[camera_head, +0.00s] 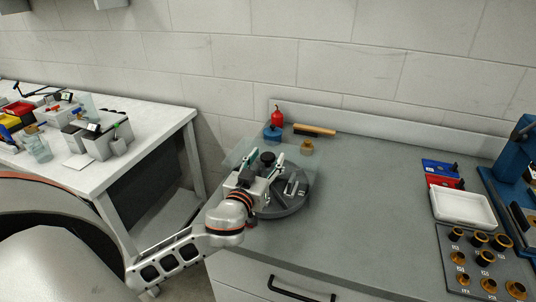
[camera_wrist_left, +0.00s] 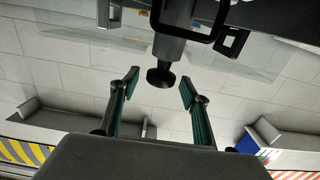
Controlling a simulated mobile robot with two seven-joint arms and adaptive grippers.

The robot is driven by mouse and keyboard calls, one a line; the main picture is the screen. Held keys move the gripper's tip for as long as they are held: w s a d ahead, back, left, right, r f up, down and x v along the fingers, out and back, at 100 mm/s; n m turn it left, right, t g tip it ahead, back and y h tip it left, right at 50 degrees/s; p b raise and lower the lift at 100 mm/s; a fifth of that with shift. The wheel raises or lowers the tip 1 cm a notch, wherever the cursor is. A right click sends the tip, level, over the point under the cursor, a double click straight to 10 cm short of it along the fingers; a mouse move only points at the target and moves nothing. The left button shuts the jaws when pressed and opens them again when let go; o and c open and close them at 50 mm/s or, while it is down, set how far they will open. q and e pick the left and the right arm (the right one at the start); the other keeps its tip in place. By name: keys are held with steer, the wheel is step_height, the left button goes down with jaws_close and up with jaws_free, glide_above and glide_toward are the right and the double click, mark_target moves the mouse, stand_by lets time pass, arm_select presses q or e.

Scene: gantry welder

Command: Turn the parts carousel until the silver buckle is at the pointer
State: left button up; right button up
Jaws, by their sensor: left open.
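The parts carousel is a dark grey round disc (camera_head: 290,208) on the counter, partly hidden behind my left gripper and arm. A small silvery piece (camera_head: 291,187) sits on its right side; it may be the silver buckle, but it is too small to be sure. A black knob (camera_head: 267,158) stands up over the carousel and also shows in the left wrist view (camera_wrist_left: 160,77). My left gripper (camera_head: 265,164) is open, with one finger on each side of the knob and gaps visible in the wrist view (camera_wrist_left: 159,84). I cannot make out the pointer. My right gripper is not in view.
Behind the carousel are a red and blue bottle (camera_head: 275,125), a brush (camera_head: 314,130) and a small brown jar (camera_head: 307,147). A clear pane (camera_head: 240,150) is close to the gripper. At right are a white tray (camera_head: 463,207) and a blue machine (camera_head: 515,180). The counter's middle is clear.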

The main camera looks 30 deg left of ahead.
arm_select(q)
steer(key=shift+x, duration=0.8)
jaws_close()
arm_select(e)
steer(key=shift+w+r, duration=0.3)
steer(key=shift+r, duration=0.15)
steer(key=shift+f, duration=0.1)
